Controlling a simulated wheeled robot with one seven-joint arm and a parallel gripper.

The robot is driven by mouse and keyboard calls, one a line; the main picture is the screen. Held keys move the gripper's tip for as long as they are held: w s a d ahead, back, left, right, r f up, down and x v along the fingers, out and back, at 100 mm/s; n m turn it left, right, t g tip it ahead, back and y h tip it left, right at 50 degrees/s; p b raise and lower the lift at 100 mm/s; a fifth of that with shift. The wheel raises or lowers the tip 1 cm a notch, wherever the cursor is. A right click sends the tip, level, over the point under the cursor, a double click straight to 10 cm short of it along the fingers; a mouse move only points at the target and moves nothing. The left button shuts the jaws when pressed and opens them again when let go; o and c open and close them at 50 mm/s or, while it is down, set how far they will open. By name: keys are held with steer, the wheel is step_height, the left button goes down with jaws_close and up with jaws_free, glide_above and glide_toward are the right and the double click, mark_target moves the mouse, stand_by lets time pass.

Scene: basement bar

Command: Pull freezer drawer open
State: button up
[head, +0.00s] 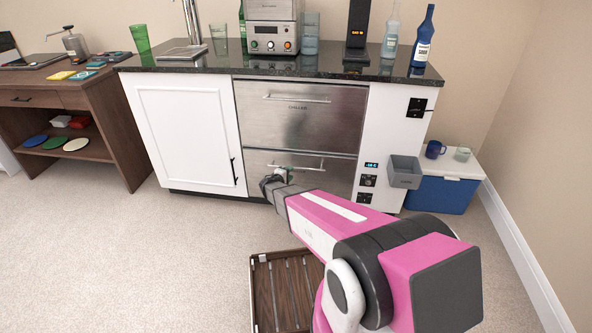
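A stainless steel unit with two drawers is built into the bar counter. The upper drawer (302,120) is marked "CHILLER". The lower drawer (338,180) looks shut, flush with the front; any label on it is hidden or unreadable. Its horizontal bar handle (310,167) runs near its top edge. My gripper (284,170) is at the left part of this handle, with my pink arm reaching in from the lower right. The fingers are small and partly hidden by my wrist. I cannot tell whether they touch or surround the bar.
A white cabinet door (186,135) is left of the drawers. A panel with a small display and a grey bin (405,172) is on the right, beside a blue cooler (440,192). A wooden slatted crate (285,290) lies on the carpet below my arm. Bottles and glasses stand on the dark countertop (210,66).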

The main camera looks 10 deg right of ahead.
mark_target(296, 168)
steer(key=x, duration=0.7)
jaws_close()
